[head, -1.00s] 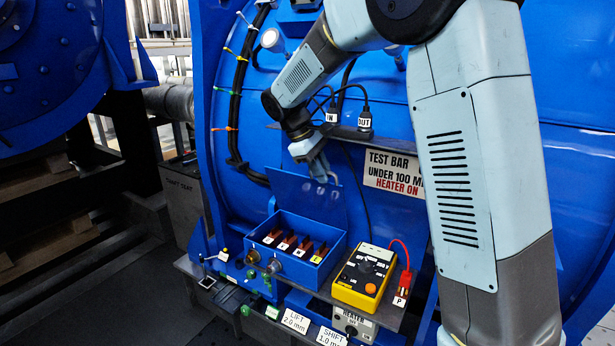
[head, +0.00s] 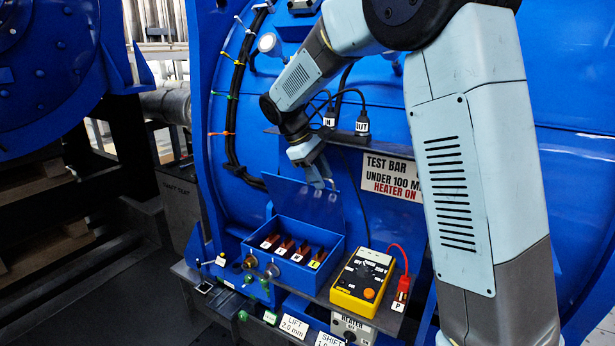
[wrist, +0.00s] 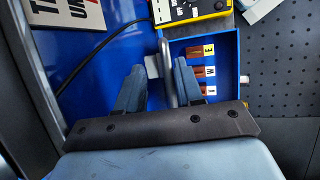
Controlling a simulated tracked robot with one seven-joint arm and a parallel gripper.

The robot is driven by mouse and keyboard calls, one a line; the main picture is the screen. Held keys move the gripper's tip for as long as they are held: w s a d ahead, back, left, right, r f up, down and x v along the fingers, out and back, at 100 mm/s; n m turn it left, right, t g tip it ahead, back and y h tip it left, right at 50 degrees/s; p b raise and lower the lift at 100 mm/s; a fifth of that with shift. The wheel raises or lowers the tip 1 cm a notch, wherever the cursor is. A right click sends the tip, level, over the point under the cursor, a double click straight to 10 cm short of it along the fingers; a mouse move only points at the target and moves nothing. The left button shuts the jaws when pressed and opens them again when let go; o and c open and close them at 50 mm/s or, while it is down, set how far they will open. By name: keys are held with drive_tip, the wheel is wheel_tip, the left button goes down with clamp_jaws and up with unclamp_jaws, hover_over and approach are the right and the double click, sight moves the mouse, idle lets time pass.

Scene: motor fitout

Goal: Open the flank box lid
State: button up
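The blue flank box (head: 337,262) is fixed to the side of the blue motor housing. Its lid (head: 303,207) stands raised at the back of the box, so the inside is exposed. My gripper (head: 320,178) is at the lid's upper right part. In the wrist view my gripper (wrist: 159,66) has its two fingers apart. Several copper-coloured terminals with letter labels (wrist: 208,71) sit in the box. Whether a finger touches the lid cannot be told.
A yellow meter (head: 363,280) and a red plug labelled P (head: 403,288) stand right of the box on a shelf. A test bar sign (head: 388,176) is behind. Knobs and labels line the front below.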

drive_tip(key=v, duration=1.3)
drive_tip(key=shift+r, duration=0.15)
drive_tip(key=shift+w+a, duration=0.1)
